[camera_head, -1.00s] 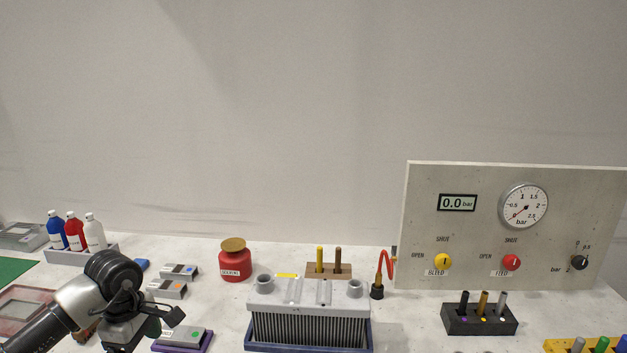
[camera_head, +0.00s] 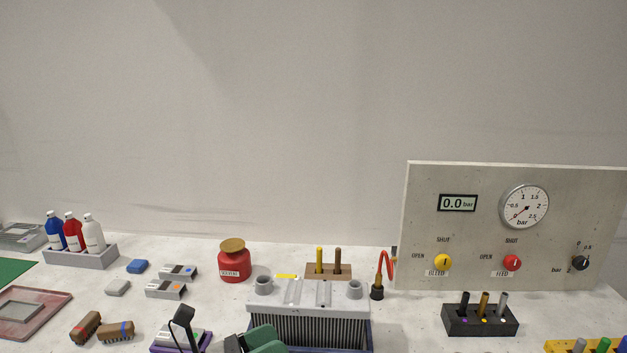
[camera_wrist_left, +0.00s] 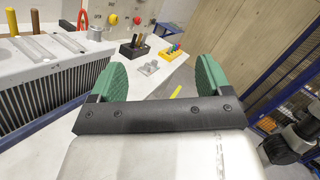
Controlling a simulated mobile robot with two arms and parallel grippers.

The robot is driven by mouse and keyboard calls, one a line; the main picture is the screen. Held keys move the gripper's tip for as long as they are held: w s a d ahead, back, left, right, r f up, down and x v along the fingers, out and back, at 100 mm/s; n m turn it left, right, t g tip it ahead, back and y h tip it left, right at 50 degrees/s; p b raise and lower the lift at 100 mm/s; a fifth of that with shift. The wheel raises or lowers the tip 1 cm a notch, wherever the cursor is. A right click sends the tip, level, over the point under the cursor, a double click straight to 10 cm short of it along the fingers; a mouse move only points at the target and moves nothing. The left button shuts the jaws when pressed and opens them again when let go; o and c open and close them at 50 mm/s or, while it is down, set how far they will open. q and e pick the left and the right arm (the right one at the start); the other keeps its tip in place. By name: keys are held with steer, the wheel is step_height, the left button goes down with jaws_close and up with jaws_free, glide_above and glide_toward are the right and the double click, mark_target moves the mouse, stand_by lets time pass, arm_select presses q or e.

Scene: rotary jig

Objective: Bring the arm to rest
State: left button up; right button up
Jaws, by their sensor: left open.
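My left gripper (camera_head: 254,341) is at the bottom edge of the head view, in front of the finned grey block (camera_head: 309,328). Only its top shows there, with a green finger pad. In the left wrist view its two green-padded fingers (camera_wrist_left: 158,80) stand wide apart with nothing between them. The finned block (camera_wrist_left: 48,88) lies to the left of the fingers in that view, apart from them. My right gripper is not in view.
A red jar (camera_head: 234,264) stands left of the block. A purple tray (camera_head: 166,347) and several small grey boxes lie further left. A black holder (camera_head: 480,321) with pegs stands right, before the gauge panel (camera_head: 610,235). Bare tabletop lies between block and holder.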

arm_select(q)
steer(key=s+a+f+n+t+y, duration=0.1)
steer(key=a+f+n+t+y, duration=0.4)
steer(key=n+y, duration=0.7)
steer(key=s+a+f+n+t+y, duration=0.15)
steer(key=a+n+t+y, duration=0.4)
steer(key=n, duration=1.25)
steer(key=s+a+f+n+g, duration=0.2)
steer(key=s+f+n+g, duration=0.5)
steer(key=s, duration=0.4)
steer(key=s+a+f+n+g, duration=0.1)
steer(key=s+f+n+g, duration=0.3)
steer(key=s+f+g, duration=0.5)
step_height(320, 180, down, 24)
steer(key=s+g, duration=0.1)
steer(key=s+a+f+g, duration=0.1)
steer(key=s+a+f, duration=0.1)
steer(key=s+f, duration=1.3)
steer(key=shift+s+a+f+m, duration=0.3)
steer(key=shift+s+a+f, duration=0.1)
steer(key=shift+f, duration=0.3)
steer(key=shift+y, duration=0.25)
